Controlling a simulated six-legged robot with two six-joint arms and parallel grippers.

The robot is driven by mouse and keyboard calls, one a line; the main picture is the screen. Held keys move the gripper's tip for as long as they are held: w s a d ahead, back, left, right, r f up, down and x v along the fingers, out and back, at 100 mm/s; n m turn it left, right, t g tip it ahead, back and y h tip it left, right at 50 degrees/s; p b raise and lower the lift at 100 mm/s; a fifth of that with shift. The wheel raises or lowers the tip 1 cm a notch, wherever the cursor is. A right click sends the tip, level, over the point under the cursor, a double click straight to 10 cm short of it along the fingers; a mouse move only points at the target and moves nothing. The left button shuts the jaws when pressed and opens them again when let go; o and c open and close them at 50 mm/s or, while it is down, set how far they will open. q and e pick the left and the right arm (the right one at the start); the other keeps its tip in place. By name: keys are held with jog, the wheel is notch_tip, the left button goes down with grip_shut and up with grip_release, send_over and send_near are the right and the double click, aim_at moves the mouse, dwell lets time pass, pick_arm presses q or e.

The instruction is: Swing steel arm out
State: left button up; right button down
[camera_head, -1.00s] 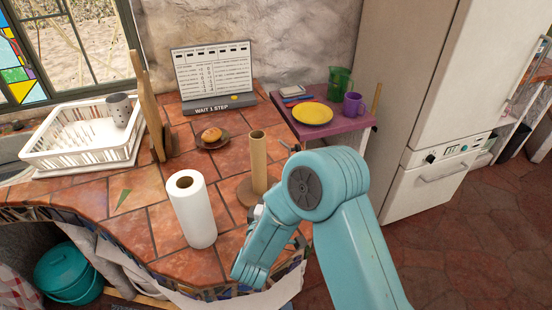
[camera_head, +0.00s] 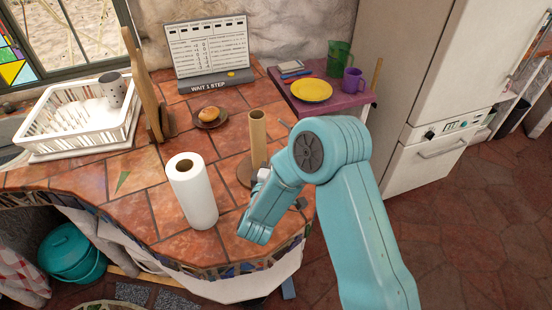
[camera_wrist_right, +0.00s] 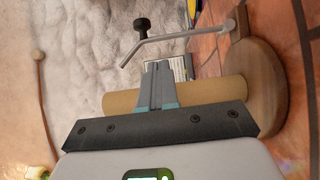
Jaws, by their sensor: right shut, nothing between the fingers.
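The steel arm (camera_wrist_right: 180,40) is a thin bent grey rod beside the holder's round wooden base (camera_wrist_right: 266,90) in the right wrist view. A dark knob (camera_wrist_right: 142,26) shows near its far end. A brown cardboard tube (camera_wrist_right: 125,101) stands on the base; in the head view the tube (camera_head: 257,135) is upright behind my right arm. My right gripper (camera_wrist_right: 157,66) is shut and empty. Its fingers overlap the tube in the picture and point toward the rod, apparently short of it; I cannot tell whether they touch the tube. My left gripper is not in view.
A white paper roll (camera_head: 192,190) stands left of the tube. A plate with a bun (camera_head: 209,112), a sign reading "WAIT 1 STEP" (camera_head: 210,55) and a white dish rack (camera_head: 80,120) are behind. A purple side table (camera_head: 340,103) holds a yellow plate (camera_head: 312,90).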

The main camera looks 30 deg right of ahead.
jog(key=p+x, duration=0.1)
jog(key=x, duration=0.5)
jog(key=shift+d, duration=0.1)
